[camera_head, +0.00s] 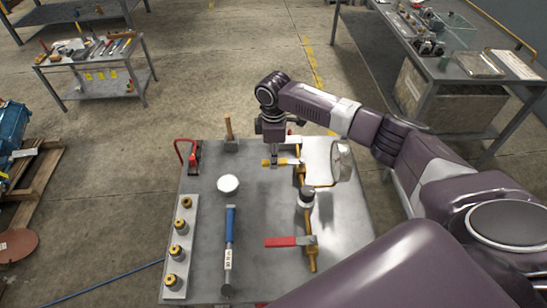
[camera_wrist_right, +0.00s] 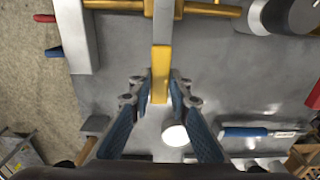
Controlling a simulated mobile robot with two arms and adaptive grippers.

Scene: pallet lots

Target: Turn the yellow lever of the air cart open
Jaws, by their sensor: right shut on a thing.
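The yellow lever (camera_head: 283,161) is on the far part of the cart top. It points left, crosswise to the brass-coloured pipe (camera_head: 311,262). My right gripper (camera_head: 274,160) reaches down over the lever's free end. In the right wrist view the yellow lever (camera_wrist_right: 160,60) runs down from the pipe (camera_wrist_right: 215,8), and its end sits between the two fingertips of my right gripper (camera_wrist_right: 160,82), which is shut on it. The air cart's grey top (camera_head: 262,210) carries the pipe, and a round gauge (camera_head: 341,160) stands right of the lever. My left gripper is not in view.
A red lever (camera_head: 285,241) is nearer on the same pipe. A white round piece (camera_head: 228,183), a blue-handled tool (camera_head: 230,235), a red-handled clamp (camera_head: 191,155) and a strip with several brass fittings (camera_head: 180,225) are on the left. Workbenches stand beyond, with open floor between.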

